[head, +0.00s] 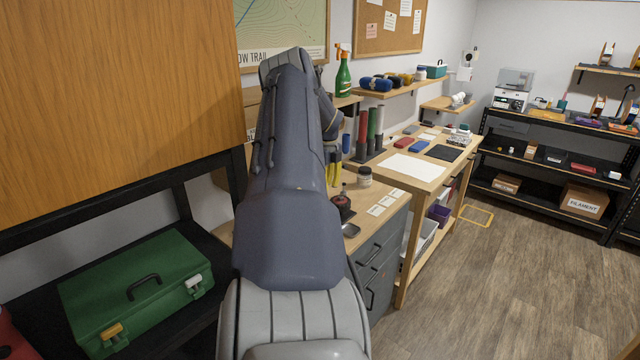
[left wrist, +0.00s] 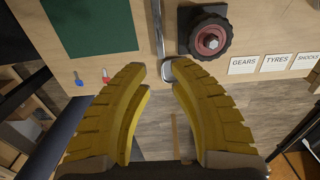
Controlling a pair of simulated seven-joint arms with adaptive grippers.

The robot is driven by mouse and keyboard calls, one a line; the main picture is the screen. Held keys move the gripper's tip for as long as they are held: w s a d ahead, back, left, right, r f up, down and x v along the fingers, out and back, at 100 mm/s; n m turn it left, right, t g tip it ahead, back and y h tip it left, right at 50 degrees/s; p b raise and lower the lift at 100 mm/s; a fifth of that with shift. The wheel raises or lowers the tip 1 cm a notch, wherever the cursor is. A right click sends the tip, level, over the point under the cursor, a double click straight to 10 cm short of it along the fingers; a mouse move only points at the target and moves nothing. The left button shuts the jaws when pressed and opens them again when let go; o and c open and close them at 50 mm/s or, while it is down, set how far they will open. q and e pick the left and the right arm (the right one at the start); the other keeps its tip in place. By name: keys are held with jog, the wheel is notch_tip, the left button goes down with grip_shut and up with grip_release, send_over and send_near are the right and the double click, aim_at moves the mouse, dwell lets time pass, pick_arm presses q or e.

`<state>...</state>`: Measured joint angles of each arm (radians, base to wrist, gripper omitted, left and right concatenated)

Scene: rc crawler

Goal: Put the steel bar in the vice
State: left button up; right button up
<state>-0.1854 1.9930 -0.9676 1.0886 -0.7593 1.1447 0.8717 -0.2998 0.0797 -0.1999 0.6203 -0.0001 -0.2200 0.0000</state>
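My left gripper (left wrist: 154,71) points at the wooden bench in the left wrist view. Its yellow fingers are apart with nothing between them. In the head view its yellow fingers (head: 333,170) show beside my left arm, which hides part of the desk. A slim grey metal bar (left wrist: 157,28), perhaps the steel bar, lies along the bench top beyond the fingertips, left of a wheel; I cannot tell if the gripper touches it. I cannot make out the vice in either view. My right gripper is not in view.
A black wheel with a red hub (left wrist: 208,38) stands by the bench edge, near labels (left wrist: 243,65). A dark green mat (left wrist: 90,25) lies at left. In the head view, a jar (head: 364,177) and coloured tubes (head: 370,130) stand nearby. A green toolbox (head: 135,285) sits lower left.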

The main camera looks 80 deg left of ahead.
pick_arm(q)
notch_tip(320, 180, down, 16)
jog(key=shift+r, duration=0.1)
dwell(0.7)
grip_shut()
